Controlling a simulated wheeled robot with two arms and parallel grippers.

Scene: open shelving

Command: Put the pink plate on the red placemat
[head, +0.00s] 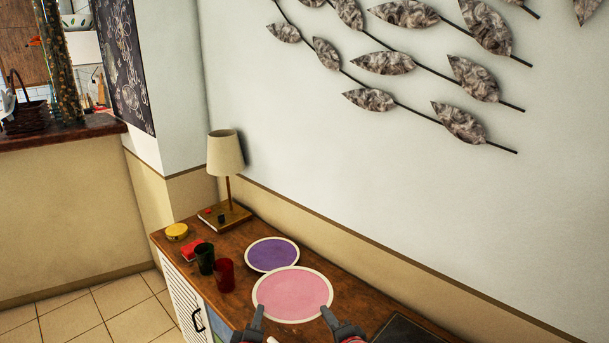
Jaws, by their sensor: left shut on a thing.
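The pink plate (292,289), round with a pale rim, is over the wooden cabinet top, its near edge towards me. My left gripper (258,313) is at its near left rim and shut on it. My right gripper (327,313) is at the near right rim, and whether its fingers are open or shut is unclear. I cannot tell whether the plate rests on the wood or is slightly raised. I see no red placemat in this view.
A purple plate (272,254) lies behind the pink one. A dark cup (205,259), a red cup (225,275), a red item (191,251), a yellow round item (177,231) and a lamp (226,155) stand left. A dark flat thing (402,329) lies right. The wall is close behind.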

